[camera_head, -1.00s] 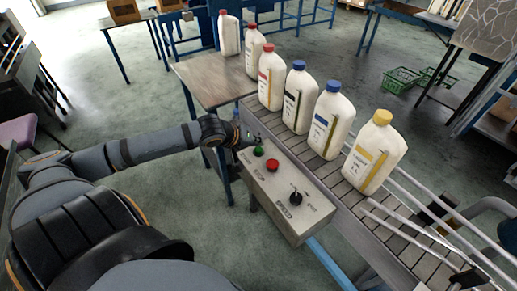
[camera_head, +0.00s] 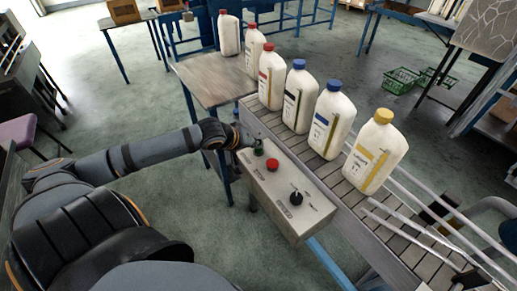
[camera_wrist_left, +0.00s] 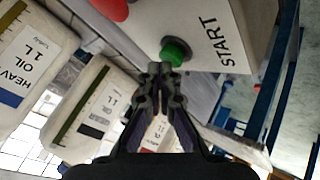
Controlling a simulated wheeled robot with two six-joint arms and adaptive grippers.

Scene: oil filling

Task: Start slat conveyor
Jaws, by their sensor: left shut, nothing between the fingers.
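The slat conveyor (camera_head: 338,178) runs from the middle to the lower right in the head view, with a grey control box (camera_head: 290,208) on its near side. The box has a green button (camera_head: 258,151), a red button (camera_head: 272,165) and a black knob (camera_head: 296,198). My left gripper (camera_head: 250,143) is shut and empty at the green button. In the left wrist view the shut fingertips (camera_wrist_left: 160,70) are just below the green button (camera_wrist_left: 175,51), beside the word START. I cannot tell whether they touch it. My right gripper is not identifiable in view.
Several white bottles (camera_head: 330,120) with coloured caps stand in a row on the conveyor. A wooden table (camera_head: 212,85) adjoins its far end. Metal guide rails (camera_head: 420,205) lie at the lower right. Green baskets (camera_head: 400,80) are on the floor behind.

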